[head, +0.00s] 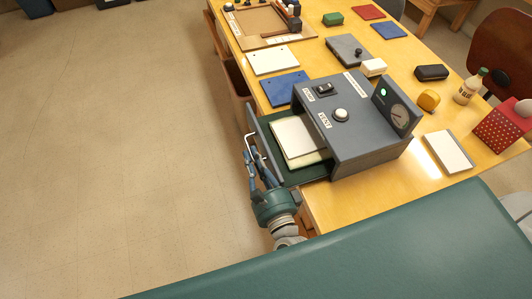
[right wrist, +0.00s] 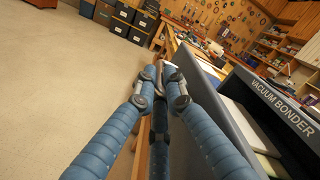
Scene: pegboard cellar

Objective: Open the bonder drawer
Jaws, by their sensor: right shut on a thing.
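The grey vacuum bonder (head: 365,135) stands on the yellow table, with a switch, a round knob and a dial on it. Its drawer (head: 309,174) is pulled out to the left, and white and cream sheets (head: 296,138) lie on its dark green bed. The drawer front carries a pale bar handle (head: 249,140). My right gripper (head: 252,166) is shut on this handle at the drawer's outer side. In the right wrist view the gripper's fingers (right wrist: 163,82) close together beside the grey drawer front (right wrist: 212,120). My left gripper is not in view.
Blue (head: 284,88) and white (head: 273,60) panels lie behind the drawer on the table. A yellow object (head: 428,100), a bottle (head: 470,87) and a red dotted box (head: 501,126) stand to the right. The floor (head: 120,150) left of the table is clear.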

